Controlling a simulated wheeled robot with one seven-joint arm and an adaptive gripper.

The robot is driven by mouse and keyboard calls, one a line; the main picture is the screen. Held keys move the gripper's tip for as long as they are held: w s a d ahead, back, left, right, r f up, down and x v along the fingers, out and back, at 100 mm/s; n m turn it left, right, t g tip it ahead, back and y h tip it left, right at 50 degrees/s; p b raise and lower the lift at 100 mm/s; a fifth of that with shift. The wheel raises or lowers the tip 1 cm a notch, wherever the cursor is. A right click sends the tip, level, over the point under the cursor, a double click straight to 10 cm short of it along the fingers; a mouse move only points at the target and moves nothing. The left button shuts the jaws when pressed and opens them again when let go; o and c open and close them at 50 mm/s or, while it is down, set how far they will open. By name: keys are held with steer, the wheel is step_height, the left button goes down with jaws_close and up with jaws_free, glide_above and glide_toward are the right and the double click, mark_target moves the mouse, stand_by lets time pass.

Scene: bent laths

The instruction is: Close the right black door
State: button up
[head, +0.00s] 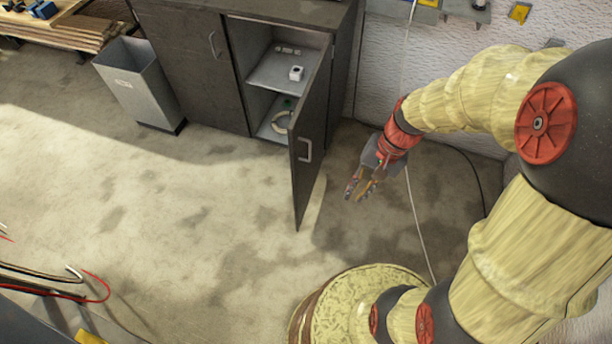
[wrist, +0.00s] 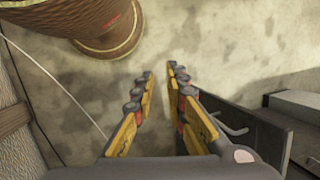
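The right black door (head: 311,140) of the dark cabinet stands wide open in the head view, swung out into the room. Its outer face, with a metal handle (head: 305,150), is turned to the right. My gripper (head: 357,188) is to the right of the door, on its outer side, apart from it and empty. In the wrist view my gripper (wrist: 160,72) has its fingertips parted by a small gap, with bare floor between them. The door (wrist: 262,137) and its handle (wrist: 232,128) show at the right there, beside the right finger.
The left cabinet door (head: 190,65) is shut. The shelves hold a small white item (head: 296,73) and a pale ring (head: 281,123). A grey bin (head: 137,84) stands left of the cabinet. A white cable (head: 415,205) runs right of my gripper. The floor left of the door is clear.

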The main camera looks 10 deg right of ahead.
steer(key=w+f+m+y, duration=0.1)
steer(key=w+f+m, duration=0.1)
steer(key=f, duration=0.4)
steer(key=w+a+f+m+t+y, duration=0.1)
steer(key=w+f+m+y, duration=0.1)
steer(key=f+m, duration=0.3)
steer(key=w+f+m+y, duration=0.2)
steer(key=w+f+m, duration=0.2)
steer(key=f, duration=0.3)
steer(key=shift+w+a+t, duration=0.2)
steer(key=shift+a+t, duration=0.2)
jaws_close()
steer(key=m+t+b, duration=0.3)
steer(key=m, duration=0.3)
glide_toward(296, 179)
steer(key=shift+h, duration=0.3)
steer(key=shift+x, duration=2.35)
steer(key=shift+a, duration=0.1)
